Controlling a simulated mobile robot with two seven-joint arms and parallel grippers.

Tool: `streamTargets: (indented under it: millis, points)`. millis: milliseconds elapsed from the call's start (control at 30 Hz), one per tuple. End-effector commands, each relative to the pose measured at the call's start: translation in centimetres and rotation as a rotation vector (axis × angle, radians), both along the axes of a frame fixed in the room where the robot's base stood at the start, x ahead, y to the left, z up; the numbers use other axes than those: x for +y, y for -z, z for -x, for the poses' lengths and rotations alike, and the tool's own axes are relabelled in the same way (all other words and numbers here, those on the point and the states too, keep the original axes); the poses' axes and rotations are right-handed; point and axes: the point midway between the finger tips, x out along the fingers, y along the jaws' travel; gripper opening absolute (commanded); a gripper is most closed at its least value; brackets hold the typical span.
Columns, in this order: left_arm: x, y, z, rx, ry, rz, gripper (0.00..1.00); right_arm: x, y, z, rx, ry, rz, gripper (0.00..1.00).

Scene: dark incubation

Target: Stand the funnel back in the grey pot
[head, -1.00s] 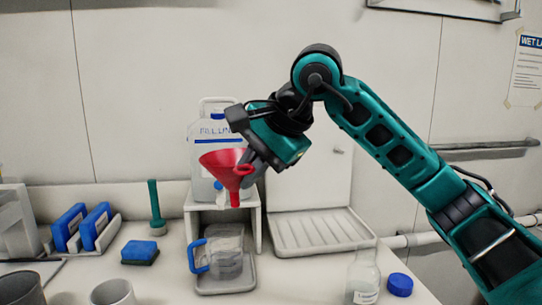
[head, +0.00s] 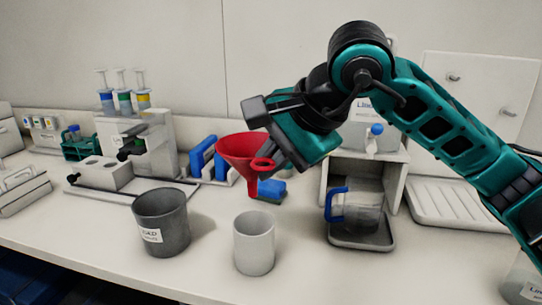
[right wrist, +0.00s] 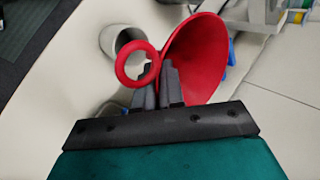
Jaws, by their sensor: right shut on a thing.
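The red funnel (head: 240,148) is held in the air with its wide mouth up and its spout down. My right gripper (head: 272,163) is shut on the funnel's ring-shaped tab. In the right wrist view the fingers (right wrist: 158,85) pinch beside the ring, and the red cone (right wrist: 200,60) fills the upper middle. A dark grey pot (head: 162,225) with a white label stands upright near the table's front edge. A pale, off-white pot (head: 254,245) stands to its right, below the spout and apart from it. My left gripper is not in view.
A jug with a blue handle (head: 356,212) stands on a tray below a spigoted container (head: 375,125). A blue sponge (head: 271,188) lies behind the pale pot. Pump-topped bottles and a white device (head: 150,145) stand at the back left.

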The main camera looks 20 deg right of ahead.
Motion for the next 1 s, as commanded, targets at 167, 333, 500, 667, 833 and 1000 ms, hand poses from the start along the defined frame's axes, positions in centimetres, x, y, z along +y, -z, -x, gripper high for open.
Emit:
streamTargets:
  millis: [167, 333, 500, 667, 833, 1000]
  points:
    - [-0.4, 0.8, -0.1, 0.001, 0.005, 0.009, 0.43, 0.0, 1.8, 0.0, 0.000, 0.000, 0.000, 0.00]
    - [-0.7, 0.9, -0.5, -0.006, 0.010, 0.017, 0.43, 0.0, 3.2, 0.0, -0.001, 0.000, 0.000, 0.00]
    - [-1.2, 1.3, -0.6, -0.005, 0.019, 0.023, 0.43, 0.0, 4.6, 0.0, 0.000, 0.000, 0.000, 0.00]
    - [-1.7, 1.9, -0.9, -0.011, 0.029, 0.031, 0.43, 0.0, 6.0, 0.0, 0.000, -0.001, 0.001, 0.00]
    - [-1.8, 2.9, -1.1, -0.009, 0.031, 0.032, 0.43, 0.0, 7.3, 0.0, 0.000, -0.001, 0.001, 0.00]
    - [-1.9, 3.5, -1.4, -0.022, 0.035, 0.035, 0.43, 0.0, 8.6, 0.0, 0.000, -0.001, 0.001, 0.00]
